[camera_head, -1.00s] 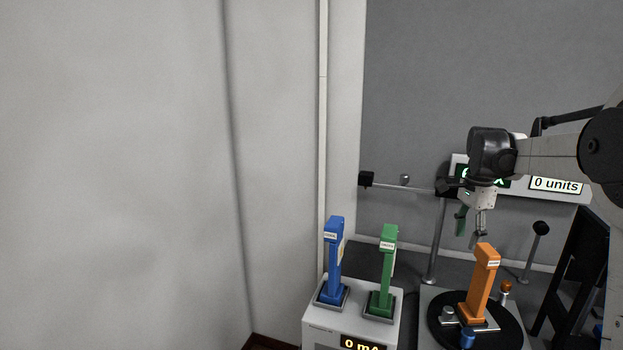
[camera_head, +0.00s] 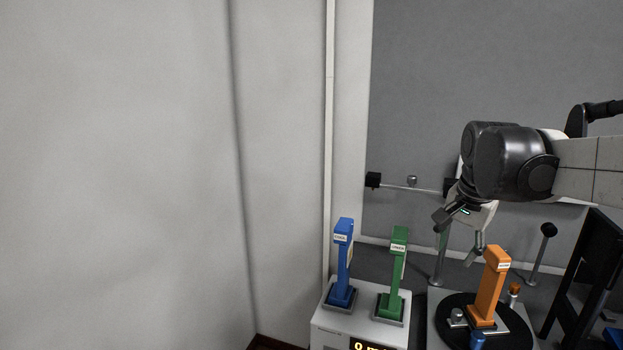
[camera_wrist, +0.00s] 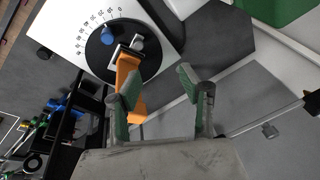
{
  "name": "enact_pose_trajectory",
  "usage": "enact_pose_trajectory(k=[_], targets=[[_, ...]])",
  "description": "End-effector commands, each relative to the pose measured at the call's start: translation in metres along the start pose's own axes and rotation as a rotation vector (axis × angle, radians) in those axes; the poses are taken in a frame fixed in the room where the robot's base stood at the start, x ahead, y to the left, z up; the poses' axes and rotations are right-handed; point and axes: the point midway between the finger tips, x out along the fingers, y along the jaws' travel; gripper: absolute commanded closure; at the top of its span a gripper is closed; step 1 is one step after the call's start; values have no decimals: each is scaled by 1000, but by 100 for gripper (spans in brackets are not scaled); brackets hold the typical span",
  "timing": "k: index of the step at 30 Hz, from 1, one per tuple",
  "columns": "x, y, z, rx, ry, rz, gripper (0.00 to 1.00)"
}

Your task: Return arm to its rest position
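My gripper (camera_head: 460,240) hangs above and a little left of the orange post in the head view, apart from it. In the wrist view my gripper (camera_wrist: 160,98) shows two green-padded fingers spread apart with nothing held between them. The orange post (camera_head: 491,285) stands on a black round dial (camera_head: 455,333). In the wrist view the orange post (camera_wrist: 128,75) lies beyond the left finger, partly hidden by it. The arm reaches in from the right edge of the head view.
A blue post (camera_head: 342,265) and a green post (camera_head: 397,270) stand on a white box (camera_head: 330,322) left of the dial. A rod with a black end (camera_head: 373,180) sticks out behind. A black frame (camera_head: 583,275) stands at the right. The left side shows bare wall.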

Motion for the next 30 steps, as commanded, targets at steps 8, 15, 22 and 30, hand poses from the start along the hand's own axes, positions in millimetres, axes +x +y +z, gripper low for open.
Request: enact_pose_trajectory(k=[8, 15, 22, 30], targets=[[-13, 25, 73, -254, 85, -73, 61], [-9, 50, 130, -471, 170, -127, 61], [5, 75, 179, -668, 256, -167, 61], [19, 91, 208, -797, 319, -188, 61]])
